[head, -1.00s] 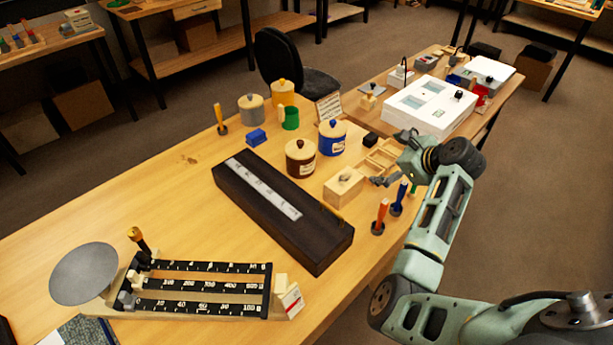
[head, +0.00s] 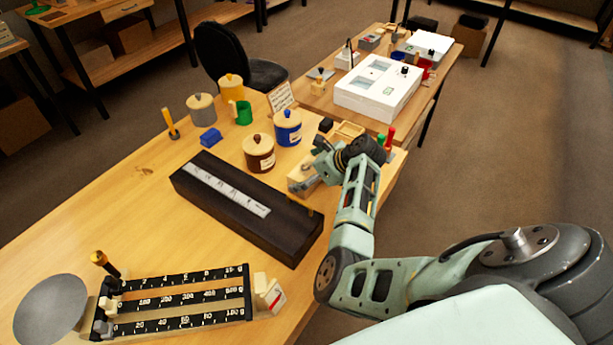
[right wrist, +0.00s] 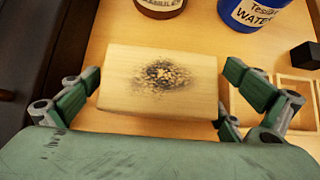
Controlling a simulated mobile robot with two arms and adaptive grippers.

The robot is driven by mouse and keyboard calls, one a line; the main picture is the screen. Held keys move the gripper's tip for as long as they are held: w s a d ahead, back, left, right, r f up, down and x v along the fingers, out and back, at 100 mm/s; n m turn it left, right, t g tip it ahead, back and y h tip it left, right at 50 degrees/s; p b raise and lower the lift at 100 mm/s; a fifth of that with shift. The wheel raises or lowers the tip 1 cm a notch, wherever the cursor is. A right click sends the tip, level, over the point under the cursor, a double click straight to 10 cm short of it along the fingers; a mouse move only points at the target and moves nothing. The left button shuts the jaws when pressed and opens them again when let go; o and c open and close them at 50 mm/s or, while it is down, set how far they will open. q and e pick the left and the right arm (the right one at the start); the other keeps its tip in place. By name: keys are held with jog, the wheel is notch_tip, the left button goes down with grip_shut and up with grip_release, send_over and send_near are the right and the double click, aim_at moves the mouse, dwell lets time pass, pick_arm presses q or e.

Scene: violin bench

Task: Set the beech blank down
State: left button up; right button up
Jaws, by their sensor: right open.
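The beech blank (head: 298,180) is a pale wooden block, resting on the bench just right of the long dark block, and partly hidden by my right gripper. In the right wrist view the beech blank (right wrist: 160,85) lies level, with a dark speckled patch on its top. My right gripper (head: 318,168) is low at the blank. Its green fingers are open, one on each side of the blank, with a visible gap at the right finger; contact at the left finger is hard to tell. My left gripper is not in view.
A long dark block (head: 290,232) lies close to the left. A brown jar (head: 259,155) and a blue jar (head: 288,130) stand behind the blank. A small wooden tray (head: 347,131) is behind the gripper. A beam balance (head: 180,301) stands at the front left.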

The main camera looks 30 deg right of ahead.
jog(key=c, duration=1.2)
jog(key=shift+c, duration=1.4)
jog(key=shift+r, duration=0.15)
